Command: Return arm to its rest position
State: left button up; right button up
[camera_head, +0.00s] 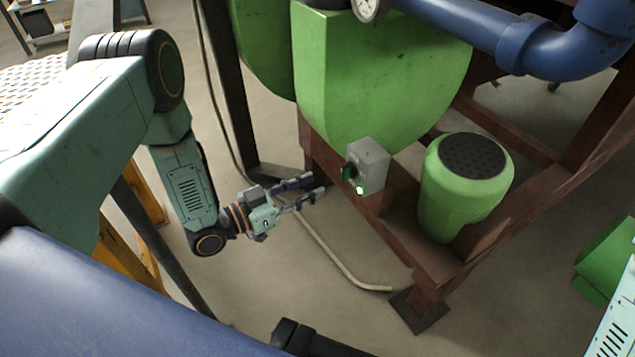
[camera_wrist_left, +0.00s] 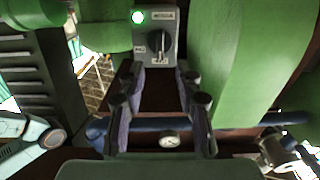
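My left arm (camera_head: 185,185) reaches in from the left, bent down at the elbow. Its gripper (camera_head: 320,186) points right toward a grey switch box (camera_head: 372,165) on the brown frame and stands a little apart from it. In the left wrist view the two fingers (camera_wrist_left: 160,85) are spread with nothing between them. The switch box (camera_wrist_left: 168,20) lies beyond the fingertips there, with a black rotary knob (camera_wrist_left: 158,43) and a lit green lamp (camera_wrist_left: 138,17). My right gripper is not seen in either view.
A green machine body (camera_head: 375,80) rises behind the switch box. A green motor (camera_head: 462,185) sits on the brown frame (camera_head: 430,260). A blue pipe (camera_head: 470,30) and a gauge (camera_head: 368,8) are above. Open floor (camera_head: 270,285) lies below the gripper, with a pale conduit (camera_head: 335,262).

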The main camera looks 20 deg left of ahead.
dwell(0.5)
pick_arm(q)
jog(key=s+a+f+n+g+y+p, duration=0.2)
jog(key=s+f+n+g+y, duration=0.45)
jog(key=s+f, duration=0.45)
jog(key=s+r+g+y+p, duration=0.2)
jog(key=s+r+g, duration=0.1)
jog(key=s, duration=0.7)
jog(key=s+r+n+g+y+p, duration=0.1)
jog(key=s+g, duration=0.3)
jog(key=s, duration=0.6)
jog(key=shift+s+d+r+g+y+p, duration=0.2)
jog(key=shift+s+r+g+y+p, duration=0.15)
jog(key=shift+r+y+p, duration=0.5)
